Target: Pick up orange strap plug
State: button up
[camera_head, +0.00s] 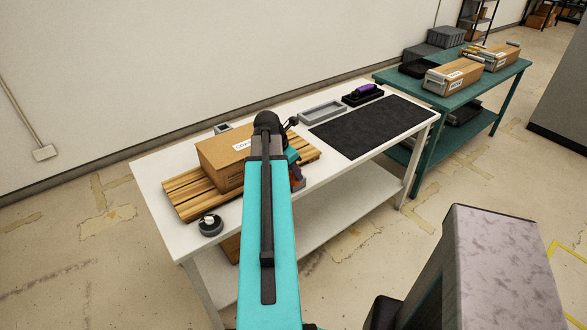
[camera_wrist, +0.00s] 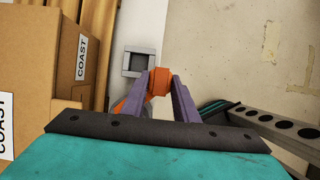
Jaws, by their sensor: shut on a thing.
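The orange strap plug (camera_wrist: 159,82) sits between the two purple fingers of my gripper (camera_wrist: 161,84) in the wrist view. The fingers are shut on it, one on each side. A grey part lies just below and left of the plug, partly behind a finger. In the head view my teal arm reaches over the white table and hides most of the gripper. A small bit of orange-red shows beside the arm, near the table's front edge.
A COAST cardboard box (camera_head: 222,158) on a wooden slatted board (camera_head: 185,197) stands close left of my gripper. A round dark item (camera_head: 210,225) is at the front left. A grey tray (camera_head: 322,111) and black mat (camera_head: 372,126) lie to the right.

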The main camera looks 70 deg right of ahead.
aim_at(294, 181)
jog(key=a, duration=0.1)
jog(key=s+a, duration=0.1)
jog(key=a, duration=0.1)
jog(key=s+a+b, duration=0.1)
jog(key=a, duration=0.1)
jog(key=shift+r, duration=0.2)
jog(key=shift+s+a+f+b, duration=0.1)
jog(key=shift+s+a+b, duration=0.05)
jog(key=shift+b, duration=1.05)
jog(key=shift+a+b, duration=0.1)
jog(key=shift+b, duration=0.35)
jog(key=a+b, duration=0.1)
jog(key=b, duration=0.3)
jog(key=s+a+b, duration=0.1)
jog(key=b, duration=0.3)
jog(key=a+b, duration=0.2)
jog(key=b, duration=0.2)
jog(key=shift+s+r, duration=0.35)
jog(key=shift+a+b, duration=0.15)
jog(key=shift+b, duration=0.15)
jog(key=shift+s, duration=0.15)
